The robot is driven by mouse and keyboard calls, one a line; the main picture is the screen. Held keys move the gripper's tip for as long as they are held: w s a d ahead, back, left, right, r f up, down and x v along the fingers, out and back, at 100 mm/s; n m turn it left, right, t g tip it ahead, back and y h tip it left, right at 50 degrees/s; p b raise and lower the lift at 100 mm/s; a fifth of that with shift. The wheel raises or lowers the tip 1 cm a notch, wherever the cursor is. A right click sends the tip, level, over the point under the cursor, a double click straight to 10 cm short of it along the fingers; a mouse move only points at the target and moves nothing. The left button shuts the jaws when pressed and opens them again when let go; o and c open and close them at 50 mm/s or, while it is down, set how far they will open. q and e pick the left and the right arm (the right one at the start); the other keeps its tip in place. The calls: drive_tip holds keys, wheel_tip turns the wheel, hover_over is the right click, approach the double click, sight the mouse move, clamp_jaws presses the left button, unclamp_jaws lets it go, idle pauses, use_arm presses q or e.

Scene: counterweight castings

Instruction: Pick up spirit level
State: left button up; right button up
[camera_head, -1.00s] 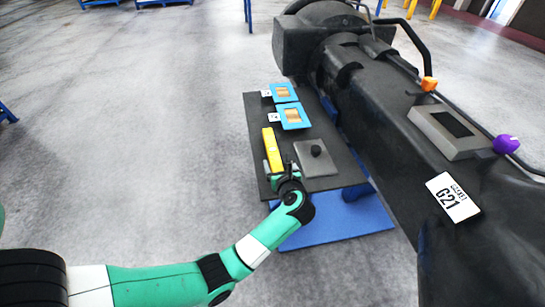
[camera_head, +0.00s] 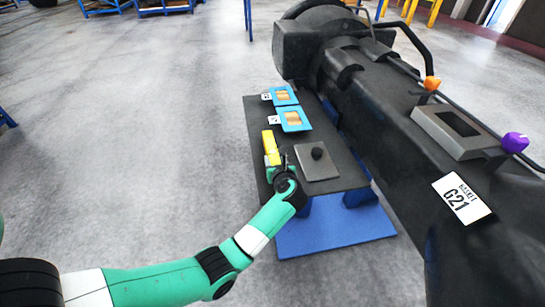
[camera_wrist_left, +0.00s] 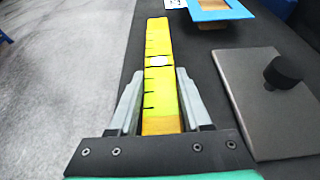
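The spirit level is a long yellow bar (camera_head: 270,147) lying along the left part of a dark table top. In the left wrist view the yellow level (camera_wrist_left: 160,90) runs away from me, with black marks and a pale window. My left gripper (camera_head: 273,170) is low at the level's near end. In the wrist view its two fingers (camera_wrist_left: 160,75) stand open on either side of the level, with narrow gaps. The near part of the level lies between the fingers and runs under the gripper body. My right gripper is not in view.
A grey plate with a black knob (camera_head: 317,162) lies right of the level. Two blue-framed pieces (camera_head: 294,119) (camera_head: 284,96) lie beyond it. A large black casting (camera_head: 400,110) rises along the table's right side.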

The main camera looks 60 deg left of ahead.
use_arm(q)
clamp_jaws()
